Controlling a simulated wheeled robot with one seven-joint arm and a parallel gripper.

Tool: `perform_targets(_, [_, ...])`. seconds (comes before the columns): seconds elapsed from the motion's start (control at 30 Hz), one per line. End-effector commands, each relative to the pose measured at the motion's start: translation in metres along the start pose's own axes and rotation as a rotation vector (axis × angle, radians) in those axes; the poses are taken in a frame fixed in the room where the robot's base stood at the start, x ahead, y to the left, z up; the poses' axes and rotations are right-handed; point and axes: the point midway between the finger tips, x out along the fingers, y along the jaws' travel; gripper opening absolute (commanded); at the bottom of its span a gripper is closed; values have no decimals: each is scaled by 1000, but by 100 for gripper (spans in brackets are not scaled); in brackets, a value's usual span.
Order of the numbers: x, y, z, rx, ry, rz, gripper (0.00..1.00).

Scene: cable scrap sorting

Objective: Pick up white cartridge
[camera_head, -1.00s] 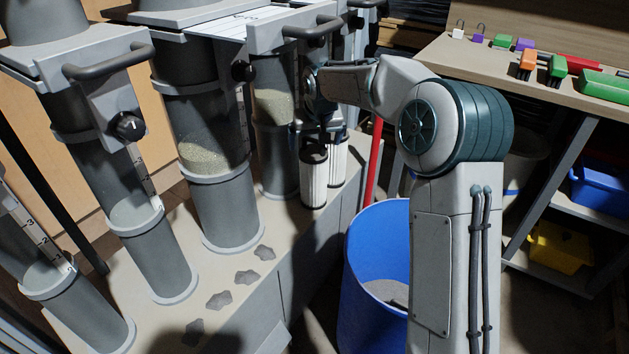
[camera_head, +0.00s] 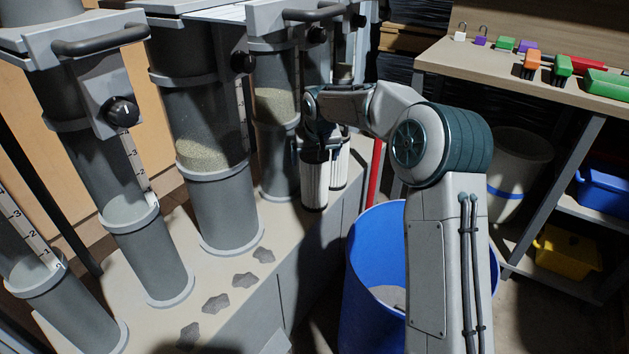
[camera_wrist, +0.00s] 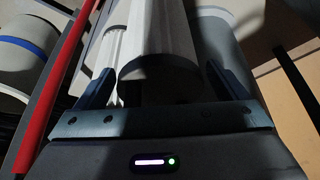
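Two white cartridges stand upright side by side at the far end of the bench. The front white cartridge (camera_head: 314,185) has a pale ribbed body and a dark lower rim. The other white cartridge (camera_head: 339,170) is just behind it to the right. My gripper (camera_head: 324,138) is at the top of the cartridges, and its fingers are hard to make out there. In the wrist view, my gripper (camera_wrist: 160,68) is open, with one finger on each side of the nearer cartridge (camera_wrist: 158,35). A gap shows at the left finger. The second cartridge (camera_wrist: 112,48) shows behind that gap.
Grey clear-walled columns (camera_head: 213,140), some holding granules, stand close on the left. Dark flat scraps (camera_head: 215,302) lie on the bench (camera_head: 265,285). A blue bin (camera_head: 370,255) stands below my arm. A red pole (camera_head: 375,172) is right of the cartridges. A shelf table (camera_head: 485,65) is farther right.

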Motion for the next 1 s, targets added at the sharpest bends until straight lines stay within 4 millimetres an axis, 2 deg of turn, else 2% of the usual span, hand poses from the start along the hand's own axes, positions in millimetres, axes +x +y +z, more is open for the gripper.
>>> perform_targets(0.03, [0,0,0,0,0,0,77])
perform_targets(0.2, [0,0,0,0,0,0,30])
perform_targets(0.47, [-2,0,-1,0,1,0,29])
perform_targets(0.63, [-12,0,-5,-1,3,1,29])
perform_targets(0.87, [-44,0,-19,-1,4,1,29])
perform_targets(1.0, [-69,26,-5,4,2,5,29])
